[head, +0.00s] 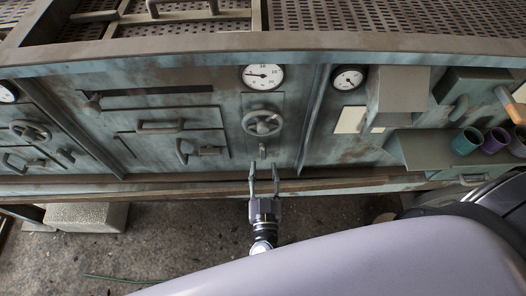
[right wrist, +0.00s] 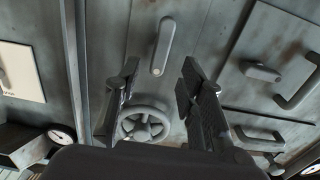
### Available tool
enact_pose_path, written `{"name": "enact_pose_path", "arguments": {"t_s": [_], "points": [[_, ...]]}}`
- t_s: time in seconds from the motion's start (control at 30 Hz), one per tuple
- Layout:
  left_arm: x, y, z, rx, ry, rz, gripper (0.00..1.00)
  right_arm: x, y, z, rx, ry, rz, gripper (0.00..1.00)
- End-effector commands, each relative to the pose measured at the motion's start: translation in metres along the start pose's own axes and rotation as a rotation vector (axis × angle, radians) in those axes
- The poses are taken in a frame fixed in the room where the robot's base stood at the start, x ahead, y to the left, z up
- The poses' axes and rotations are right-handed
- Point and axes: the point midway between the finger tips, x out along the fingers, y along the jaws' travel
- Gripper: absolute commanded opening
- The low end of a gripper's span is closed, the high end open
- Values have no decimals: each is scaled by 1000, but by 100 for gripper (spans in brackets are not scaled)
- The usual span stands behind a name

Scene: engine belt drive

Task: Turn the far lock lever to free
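My right gripper (head: 264,168) is open and empty in front of the green-grey machine panel, just below a small upright lever (head: 262,150). The lever hangs under a handwheel (head: 262,123). In the right wrist view the lever (right wrist: 164,46) is a grey rounded bar, seen beyond and between the open fingertips (right wrist: 158,68); no contact shows. Another small lever (head: 182,151) sits on the panel to the left and also shows in the right wrist view (right wrist: 262,72). I cannot tell from the pictures which lever is the far lock. My left gripper is not in view.
Bar handles (head: 160,127) stick out from the left panels. Several coloured cups (head: 467,141) stand on a shelf at the right. A ledge (head: 190,190) runs along the machine's lower edge.

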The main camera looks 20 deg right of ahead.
Motion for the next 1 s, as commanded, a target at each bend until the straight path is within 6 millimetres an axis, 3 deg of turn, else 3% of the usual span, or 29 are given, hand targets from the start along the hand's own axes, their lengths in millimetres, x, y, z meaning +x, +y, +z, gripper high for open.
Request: {"name": "enact_pose_path", "arguments": {"t_s": [0.1, 0.33, 0.73, 1.0], "points": [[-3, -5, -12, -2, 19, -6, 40, 25, 0, -2, -1, 3, -1, 37], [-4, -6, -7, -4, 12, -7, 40, 53, 0, 0, -1, 1, -1, 37], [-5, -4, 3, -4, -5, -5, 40, 59, 0, 0, 0, -1, -1, 36], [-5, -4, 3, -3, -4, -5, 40, 59, 0, 0, 0, -1, -1, 18]]}}
